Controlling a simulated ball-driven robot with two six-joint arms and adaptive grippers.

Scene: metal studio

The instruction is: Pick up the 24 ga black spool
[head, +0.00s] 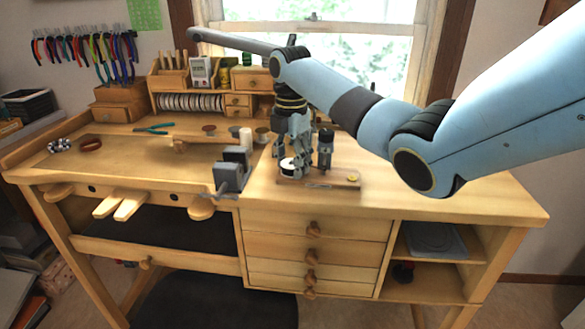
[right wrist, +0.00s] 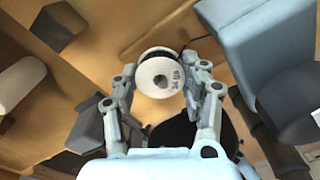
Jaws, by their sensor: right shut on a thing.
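The black wire spool, with white flanges, shows at the fingertips of my right gripper (head: 296,158) in the head view (head: 287,166). In the right wrist view the spool (right wrist: 157,78) shows its round white face with a centre hole and small print too small to read. My right gripper's two fingers (right wrist: 160,76) are shut on it from both sides, and a dark winding shows at its far rim. The spool is at the left end of a small wooden board (head: 330,181); I cannot tell whether it touches the board. My left gripper is not in view.
A dark upright device (head: 325,150) stands on the board, close right of the gripper. A grey vise-like block (head: 231,172) is to the left on the workbench (head: 440,195). A white cylinder (head: 246,138) stands behind it. The bench top to the right is clear.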

